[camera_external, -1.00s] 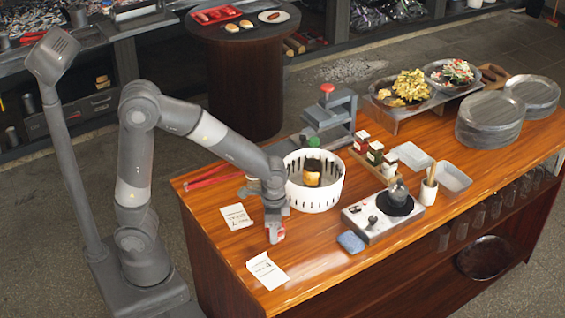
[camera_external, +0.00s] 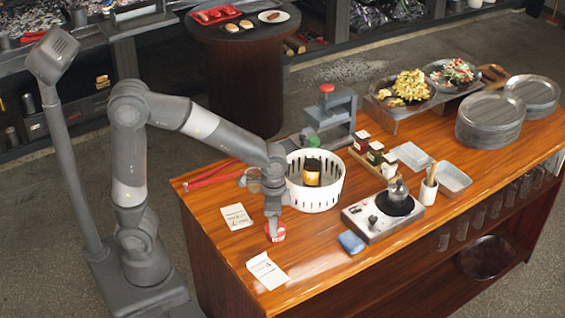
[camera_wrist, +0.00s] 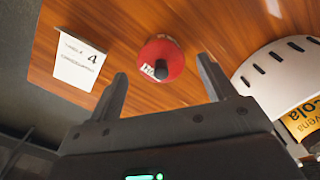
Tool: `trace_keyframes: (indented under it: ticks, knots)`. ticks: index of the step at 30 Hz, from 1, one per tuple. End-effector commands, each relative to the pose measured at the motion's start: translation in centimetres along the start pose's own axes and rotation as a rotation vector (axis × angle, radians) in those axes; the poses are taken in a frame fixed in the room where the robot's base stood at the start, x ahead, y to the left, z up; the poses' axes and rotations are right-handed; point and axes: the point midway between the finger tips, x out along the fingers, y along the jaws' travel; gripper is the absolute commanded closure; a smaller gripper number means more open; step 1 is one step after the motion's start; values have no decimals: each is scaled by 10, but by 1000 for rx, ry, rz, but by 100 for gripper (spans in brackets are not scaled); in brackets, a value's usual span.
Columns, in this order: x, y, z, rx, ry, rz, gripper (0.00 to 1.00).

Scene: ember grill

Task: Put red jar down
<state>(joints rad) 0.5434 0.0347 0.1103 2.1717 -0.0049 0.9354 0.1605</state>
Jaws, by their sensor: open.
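The red jar (camera_external: 276,232) stands on the wooden counter, between two white paper cards and left of the white slotted basket. In the wrist view the red jar (camera_wrist: 162,60) shows from above, round and red with a dark knob on top and a white label. My gripper (camera_external: 273,222) is just above the jar. In the wrist view my gripper (camera_wrist: 163,80) has its two fingers spread apart, with nothing between them; the jar lies beyond the fingertips, clear of them.
Another card (camera_external: 236,216) lies to the left. The white basket (camera_external: 316,192) holds a yellow-labelled item. A burner unit (camera_external: 385,218) and blue sponge (camera_external: 351,242) are to the right.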

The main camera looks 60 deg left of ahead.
Motion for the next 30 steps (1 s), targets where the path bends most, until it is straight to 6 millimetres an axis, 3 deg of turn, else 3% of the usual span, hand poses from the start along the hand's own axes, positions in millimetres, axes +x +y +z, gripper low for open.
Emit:
trace_keyframes:
  ticks: [3, 9, 17, 20, 30]
  knots:
    - [-29, 0, -1, -1, 6, -1, 24]
    - [-62, -1, -1, -2, 3, -1, 24]
    - [-82, -5, 7, -21, 17, -2, 24]
    - [-89, -16, 21, -63, 53, -4, 24]
    - [-113, -52, 95, -276, 230, -38, 24]
